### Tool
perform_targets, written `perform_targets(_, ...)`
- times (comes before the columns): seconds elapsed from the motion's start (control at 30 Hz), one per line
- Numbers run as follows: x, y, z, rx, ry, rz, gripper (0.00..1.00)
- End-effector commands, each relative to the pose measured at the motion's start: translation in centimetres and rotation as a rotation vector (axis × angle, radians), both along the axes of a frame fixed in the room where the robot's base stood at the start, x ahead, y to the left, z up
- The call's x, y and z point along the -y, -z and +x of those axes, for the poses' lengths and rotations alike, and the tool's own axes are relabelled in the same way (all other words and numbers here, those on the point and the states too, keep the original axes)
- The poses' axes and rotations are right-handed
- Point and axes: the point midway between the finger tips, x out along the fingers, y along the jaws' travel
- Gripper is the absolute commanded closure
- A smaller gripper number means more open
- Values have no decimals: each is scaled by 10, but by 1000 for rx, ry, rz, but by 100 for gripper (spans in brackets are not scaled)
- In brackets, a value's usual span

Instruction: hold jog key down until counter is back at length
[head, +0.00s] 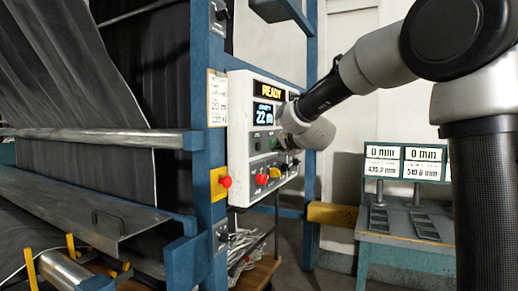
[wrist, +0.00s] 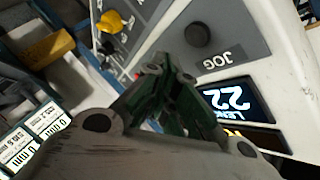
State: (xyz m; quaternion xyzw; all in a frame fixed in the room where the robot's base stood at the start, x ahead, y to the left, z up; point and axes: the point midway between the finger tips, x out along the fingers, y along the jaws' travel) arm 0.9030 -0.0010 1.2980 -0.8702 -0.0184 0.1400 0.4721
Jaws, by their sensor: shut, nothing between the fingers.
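The jog key (wrist: 198,34) is a round black button on a grey plate labelled JOG, in the upper middle of the wrist view. The counter display (head: 264,113) on the white control panel (head: 240,150) reads about 22 under a READY sign; it shows upside down in the wrist view (wrist: 238,98). My gripper (wrist: 162,68) is shut and empty, its fingertips beside the key in the picture. In the wrist view the key's face is uncovered; I cannot tell the depth gap. In the head view my gripper (head: 288,146) is in front of the panel's right side.
A red stop button (head: 225,182) is on the blue post. A card (head: 217,98) reads 20 m. A bench (head: 410,252) with 0 mm displays stands right. Grey sheet rolls hang left.

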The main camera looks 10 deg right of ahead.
Motion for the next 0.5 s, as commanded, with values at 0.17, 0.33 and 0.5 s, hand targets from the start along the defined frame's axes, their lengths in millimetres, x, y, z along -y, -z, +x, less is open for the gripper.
perform_targets(0.17, -10, 1, 10, -1, 5, 2, 100)
perform_targets(0.33, -19, 0, 14, 0, 1, 0, 100)
perform_targets(0.5, -23, 0, 16, 0, -1, 0, 100)
